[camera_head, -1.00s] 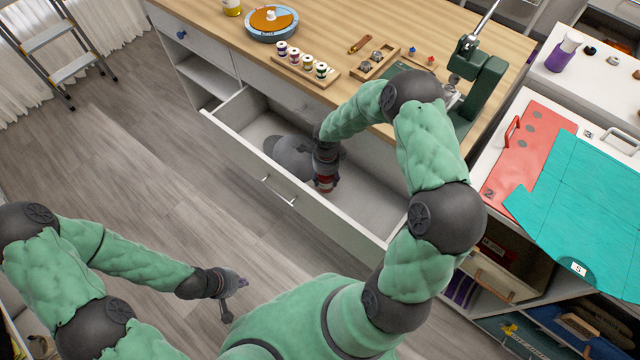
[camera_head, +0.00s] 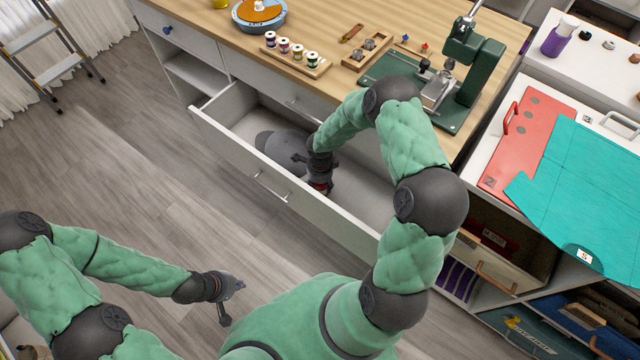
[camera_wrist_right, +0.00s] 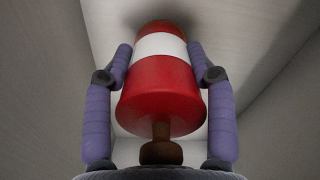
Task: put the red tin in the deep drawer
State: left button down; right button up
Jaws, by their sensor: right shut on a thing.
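The red tin (camera_wrist_right: 160,85) has a white band. In the right wrist view it sits between the two fingers of my right gripper (camera_wrist_right: 165,65), which are closed on its sides. In the head view a red part of the tin (camera_head: 320,187) shows under my right gripper (camera_head: 321,182), inside the open deep drawer (camera_head: 240,160). The far end of the tin is close to a pale drawer surface; I cannot tell whether it touches. My left gripper (camera_head: 230,297) is empty and away from the drawer, over the floor at lower left.
A dark grey rounded object (camera_head: 282,147) lies in the drawer beside my right gripper. The wooden worktop (camera_head: 330,28) above holds a tray of spools (camera_head: 296,55) and a green press (camera_head: 470,60). A red folder (camera_head: 508,140) and teal sheet (camera_head: 580,185) lie at right.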

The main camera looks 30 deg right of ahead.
jog(key=o, duration=1.2)
jog(key=shift+f, duration=0.1)
notch_tip(320, 180, up, 12)
jog(key=p, duration=0.4)
